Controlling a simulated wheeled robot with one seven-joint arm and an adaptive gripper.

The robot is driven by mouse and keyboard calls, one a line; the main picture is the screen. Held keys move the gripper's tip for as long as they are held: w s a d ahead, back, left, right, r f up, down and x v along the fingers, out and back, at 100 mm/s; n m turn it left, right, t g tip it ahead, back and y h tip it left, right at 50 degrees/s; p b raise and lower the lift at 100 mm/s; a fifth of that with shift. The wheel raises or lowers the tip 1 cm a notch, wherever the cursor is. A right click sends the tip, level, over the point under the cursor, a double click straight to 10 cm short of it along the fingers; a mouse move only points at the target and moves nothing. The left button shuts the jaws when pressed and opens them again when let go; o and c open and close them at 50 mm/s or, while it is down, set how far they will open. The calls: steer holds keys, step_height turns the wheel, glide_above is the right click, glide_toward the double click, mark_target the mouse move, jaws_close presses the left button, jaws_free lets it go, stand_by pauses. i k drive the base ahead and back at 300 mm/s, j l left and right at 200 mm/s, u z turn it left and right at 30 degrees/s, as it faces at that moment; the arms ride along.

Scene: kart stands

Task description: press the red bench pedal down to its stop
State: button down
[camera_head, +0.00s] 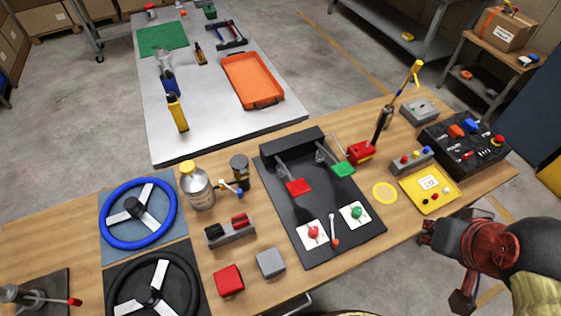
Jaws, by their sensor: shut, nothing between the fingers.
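The red bench pedal (298,187) is a red pad on a grey arm, hung from the black housing at the back of a black pedal board (318,212). It looks raised over the board; its exact gap is hard to judge. A green pedal (343,169) hangs beside it on the right. My gripper (427,234) is at the right, near the table's front edge, well apart from the red pedal. It looks shut and empty, though its fingertips are small and dark here. Nothing covers the red pad.
Two cards, with red and green knobs, and a small lever (333,230) stand on the board's front. A bottle (197,187) and a dark canister (239,172) stand to its left. A yellow panel (428,190) and yellow ring (384,193) lie to its right.

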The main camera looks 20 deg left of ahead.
mark_target(299, 187)
steer(key=u, duration=1.15)
